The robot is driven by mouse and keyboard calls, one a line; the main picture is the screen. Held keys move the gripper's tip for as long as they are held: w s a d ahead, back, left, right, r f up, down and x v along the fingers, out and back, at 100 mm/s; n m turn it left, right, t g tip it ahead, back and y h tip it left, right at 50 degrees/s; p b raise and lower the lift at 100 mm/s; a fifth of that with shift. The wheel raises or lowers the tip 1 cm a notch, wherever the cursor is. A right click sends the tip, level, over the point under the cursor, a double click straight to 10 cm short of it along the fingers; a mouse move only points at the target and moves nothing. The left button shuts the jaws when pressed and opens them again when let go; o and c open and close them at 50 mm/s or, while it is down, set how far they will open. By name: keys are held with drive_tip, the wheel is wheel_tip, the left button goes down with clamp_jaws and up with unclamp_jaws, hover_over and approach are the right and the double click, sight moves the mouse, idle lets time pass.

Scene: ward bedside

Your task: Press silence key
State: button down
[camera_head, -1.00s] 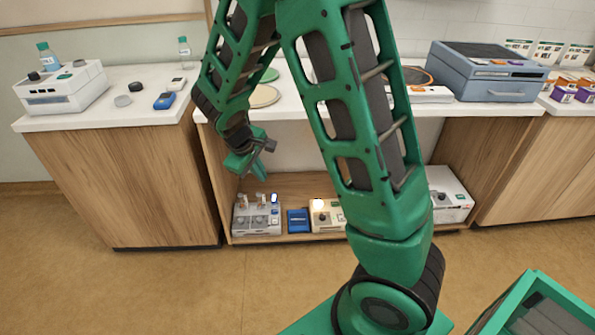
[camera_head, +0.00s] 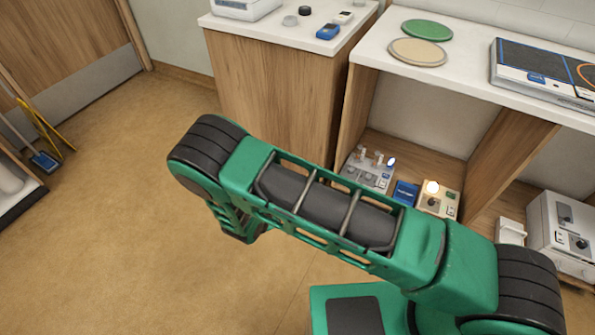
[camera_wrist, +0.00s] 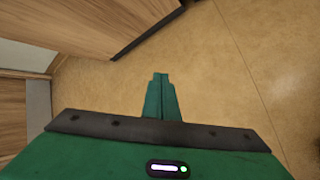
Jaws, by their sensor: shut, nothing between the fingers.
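A cream device (camera_head: 449,207) with a dark knob and a glowing orange-white lamp (camera_head: 432,187) stands on the low shelf. Left of it are a small blue box (camera_head: 405,194) and a grey device (camera_head: 362,178) with dials and a small lit lamp. I cannot make out which button is the silence key. My gripper (camera_wrist: 161,80) shows in the wrist view, its fingers together and empty above the bare floor. It is not touching any device. In the head view my arm hides most of it.
A white box-shaped device (camera_head: 570,235) and a small white item (camera_head: 509,231) are at right. The white counter (camera_head: 375,40) holds plates and a flat dark appliance (camera_head: 545,75). A wooden cabinet (camera_head: 270,90) stands left of the shelf. The floor (camera_head: 130,210) at left is open.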

drive_tip(key=s+a+f+n+y, duration=0.2)
drive_tip(key=s+a+f+n, duration=0.1)
drive_tip(key=s+f, duration=0.3)
drive_tip(key=s+a+f+n+y, duration=0.2)
drive_tip(key=s+a+f+n, duration=0.2)
drive_tip(key=s+f, duration=0.3)
wheel_tip(320, 180, down, 3)
drive_tip(key=shift+s+f+n, duration=0.15)
drive_tip(key=shift+s+n, duration=0.05)
drive_tip(key=shift+n, duration=0.3)
